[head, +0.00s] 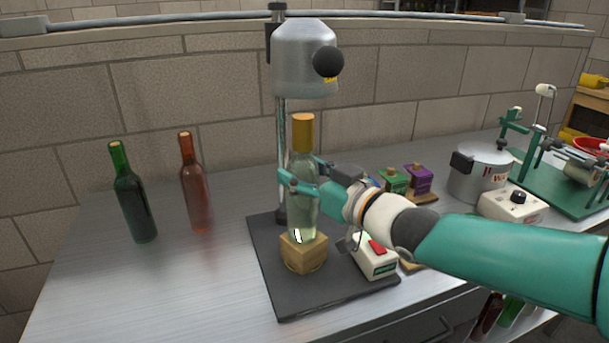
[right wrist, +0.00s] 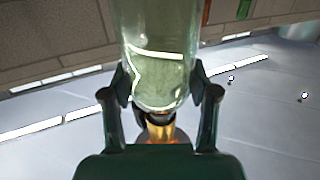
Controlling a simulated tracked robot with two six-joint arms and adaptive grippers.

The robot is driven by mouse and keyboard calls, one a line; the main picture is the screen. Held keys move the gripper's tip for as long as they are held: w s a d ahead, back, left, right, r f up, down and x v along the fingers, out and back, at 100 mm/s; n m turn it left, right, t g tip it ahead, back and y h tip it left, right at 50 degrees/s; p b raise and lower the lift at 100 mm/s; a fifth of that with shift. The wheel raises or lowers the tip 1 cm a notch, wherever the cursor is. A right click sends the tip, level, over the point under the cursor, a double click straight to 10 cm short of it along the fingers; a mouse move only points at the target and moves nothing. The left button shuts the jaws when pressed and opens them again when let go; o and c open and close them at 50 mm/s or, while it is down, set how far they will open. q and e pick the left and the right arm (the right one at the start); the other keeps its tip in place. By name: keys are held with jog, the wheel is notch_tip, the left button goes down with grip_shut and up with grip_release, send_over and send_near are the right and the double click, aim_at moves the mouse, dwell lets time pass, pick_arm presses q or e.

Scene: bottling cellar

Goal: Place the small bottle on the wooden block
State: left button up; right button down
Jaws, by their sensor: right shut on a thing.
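The small bottle (head: 302,213) is clear, pale green glass with an orange-gold cap, and stands upright. The wooden block (head: 303,254) sits on the dark base plate of the stand, directly under the bottle. The bottle's bottom appears at the block's top; I cannot tell whether it bears its full weight there. My right gripper (head: 300,186) is shut on the bottle around its middle, fingers on both sides. In the right wrist view the bottle (right wrist: 160,65) fills the space between the fingertips (right wrist: 163,88). My left gripper is not in view.
A grey machine head (head: 305,60) with a black knob hangs above the bottle on a post. A white control box (head: 372,256) with a red switch stands right of the block. Green (head: 134,200) and red (head: 194,185) bottles stand at left. A metal pot (head: 481,172) stands at right.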

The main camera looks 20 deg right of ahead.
jog(key=shift+r, duration=0.1)
jog(key=c, duration=0.7)
grip_release()
jog(key=shift+f, duration=0.25)
jog(key=shift+c, duration=0.2)
jog(key=o, duration=0.5)
jog(key=shift+r, duration=0.1)
jog(key=shift+c, duration=0.2)
jog(key=shift+r, duration=0.1)
jog(key=shift+s, duration=0.15)
jog(key=p+v, duration=0.1)
jog(key=v, duration=1.1)
